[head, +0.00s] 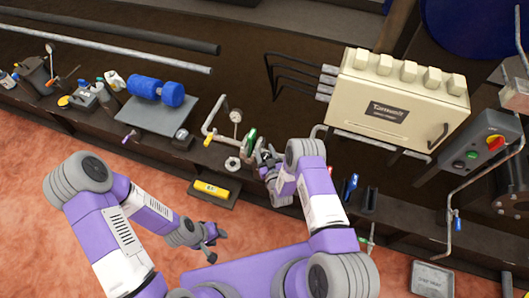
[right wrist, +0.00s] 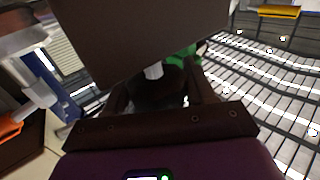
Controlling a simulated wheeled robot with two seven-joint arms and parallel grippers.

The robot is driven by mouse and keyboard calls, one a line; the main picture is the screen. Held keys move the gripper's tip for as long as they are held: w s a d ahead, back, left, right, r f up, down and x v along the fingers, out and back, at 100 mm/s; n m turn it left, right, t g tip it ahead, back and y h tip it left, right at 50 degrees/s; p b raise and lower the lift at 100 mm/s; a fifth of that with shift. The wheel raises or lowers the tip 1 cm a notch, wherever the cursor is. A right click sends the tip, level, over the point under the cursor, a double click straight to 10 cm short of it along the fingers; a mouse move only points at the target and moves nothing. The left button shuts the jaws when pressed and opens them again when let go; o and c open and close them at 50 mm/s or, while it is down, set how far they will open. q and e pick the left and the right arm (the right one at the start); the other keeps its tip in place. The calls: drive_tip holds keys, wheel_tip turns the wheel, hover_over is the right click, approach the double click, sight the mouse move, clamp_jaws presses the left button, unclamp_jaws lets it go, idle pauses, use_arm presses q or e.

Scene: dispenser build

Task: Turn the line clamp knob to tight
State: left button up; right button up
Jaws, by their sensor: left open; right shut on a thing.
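My right gripper (head: 266,163) is at the pipe assembly (head: 213,128) in the middle of the head view, just below its green handle (head: 251,137). In the right wrist view its dark fingers (right wrist: 157,98) are closed around a dark part with a short pale stem (right wrist: 153,71), which I take to be the line clamp knob. The fingers and shadow hide most of the knob, so its turn position cannot be read. A green part (right wrist: 184,54) shows just behind. My left gripper (head: 212,249) is open and empty over the reddish floor, away from the bench.
A gauge (head: 236,116) stands on the pipe. A yellow tool (head: 211,189) lies on a dark tray left of my right gripper. A cream box (head: 398,97) stands to the right. A large brown block (right wrist: 140,35) fills the top of the wrist view.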

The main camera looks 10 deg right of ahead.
drive_tip(key=m+h, duration=0.1)
drive_tip(key=h, duration=0.1)
drive_tip(key=m+h, duration=0.2)
drive_tip(key=h, duration=0.1)
drive_tip(key=m+g+h, duration=0.1)
drive_tip(key=h, duration=0.1)
drive_tip(key=shift+s+d+m, duration=0.1)
drive_tip(key=shift+d+m, duration=0.2)
drive_tip(key=shift+m, duration=0.1)
drive_tip(key=m+g+h, duration=0.2)
drive_tip(key=h, duration=0.1)
drive_tip(key=m+h, duration=0.1)
drive_tip(key=h, duration=0.1)
drive_tip(key=shift+s+d+m+g, duration=0.1)
drive_tip(key=shift+d+m+g, duration=0.2)
drive_tip(key=shift+g, duration=0.1)
drive_tip(key=m+g+h, duration=0.2)
drive_tip(key=g+h, duration=0.1)
drive_tip(key=m+g+h, duration=0.1)
drive_tip(key=m+g, duration=0.1)
drive_tip(key=shift+s+d+h, duration=0.2)
drive_tip(key=shift+s+h, duration=0.1)
drive_tip(key=shift+s+d+m+g+h, duration=0.15)
drive_tip(key=shift+m+g+h, duration=0.55)
drive_tip(key=shift+m+g, duration=0.75)
drive_tip(key=shift+s+m+g+h, duration=0.1)
drive_tip(key=shift+m+g+h, duration=0.25)
drive_tip(key=shift+g, duration=0.8)
drive_tip(key=o, duration=0.9)
drive_tip(key=shift+o, duration=0.2)
